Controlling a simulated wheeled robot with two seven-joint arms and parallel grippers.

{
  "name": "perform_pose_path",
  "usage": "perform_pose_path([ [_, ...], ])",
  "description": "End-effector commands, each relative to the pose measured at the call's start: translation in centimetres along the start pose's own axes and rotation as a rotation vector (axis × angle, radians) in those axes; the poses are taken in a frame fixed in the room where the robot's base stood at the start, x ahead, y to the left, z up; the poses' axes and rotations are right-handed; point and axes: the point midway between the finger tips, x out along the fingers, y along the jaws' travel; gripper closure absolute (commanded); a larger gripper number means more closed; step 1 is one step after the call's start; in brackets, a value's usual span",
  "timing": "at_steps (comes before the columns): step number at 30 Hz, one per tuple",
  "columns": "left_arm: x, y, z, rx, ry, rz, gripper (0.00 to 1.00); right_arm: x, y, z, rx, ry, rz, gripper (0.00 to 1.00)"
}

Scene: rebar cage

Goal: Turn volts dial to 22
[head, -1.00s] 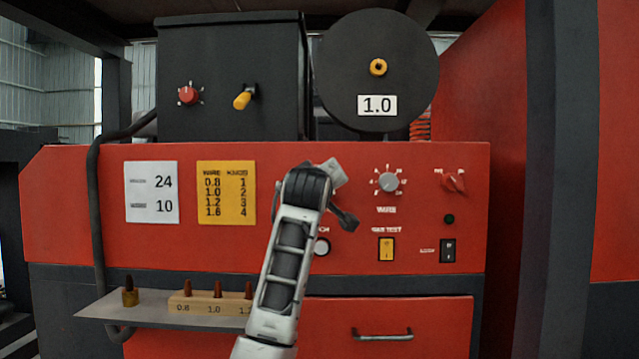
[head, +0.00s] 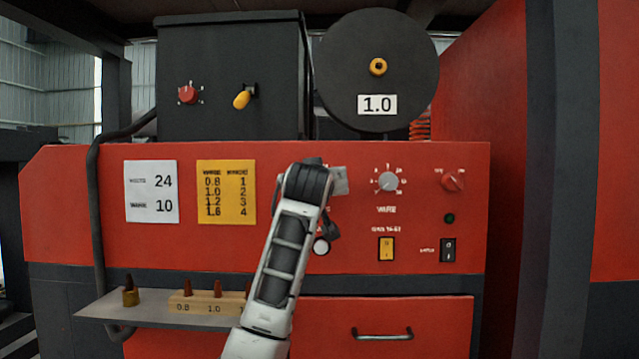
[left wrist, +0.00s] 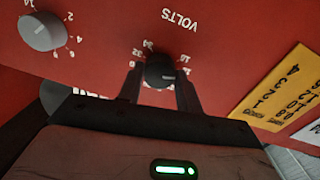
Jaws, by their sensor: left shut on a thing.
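The volts dial is a round black knob (left wrist: 160,70) on the red panel, under the upside-down word VOLTS in the left wrist view. Small numbers ring it; its pointer setting is too small to read. My left gripper (left wrist: 160,84) is shut on the knob, one dark finger on each side. In the head view my left wrist and forearm cover the dial. My right gripper is not in view.
The grey wire dial (head: 387,182) is right of my wrist, with a red knob (head: 453,181) beyond. A green lamp (head: 449,218) sits above a black switch (head: 447,250). A white card (head: 151,192) reads 24 and 10. A shelf (head: 105,307) holds nozzle-like pieces.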

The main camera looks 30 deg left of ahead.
Motion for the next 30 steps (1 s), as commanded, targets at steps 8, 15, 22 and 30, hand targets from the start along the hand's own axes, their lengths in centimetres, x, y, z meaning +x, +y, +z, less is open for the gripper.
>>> perform_pose_path([
  [8, 0.02, 0.03, 0.02, 0.265, -0.017, -0.011, 0.88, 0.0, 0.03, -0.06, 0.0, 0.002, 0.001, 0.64],
  [15, 0.01, 0.08, -0.02, 0.493, -0.03, -0.018, 0.88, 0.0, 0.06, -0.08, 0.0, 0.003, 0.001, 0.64],
  [22, 0.02, 0.12, -0.02, 0.708, -0.042, -0.027, 0.88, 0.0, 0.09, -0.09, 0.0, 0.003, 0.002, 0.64],
  [30, 0.04, 0.17, 0.03, 0.921, -0.055, -0.034, 0.88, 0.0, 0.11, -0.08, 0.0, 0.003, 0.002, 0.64],
])
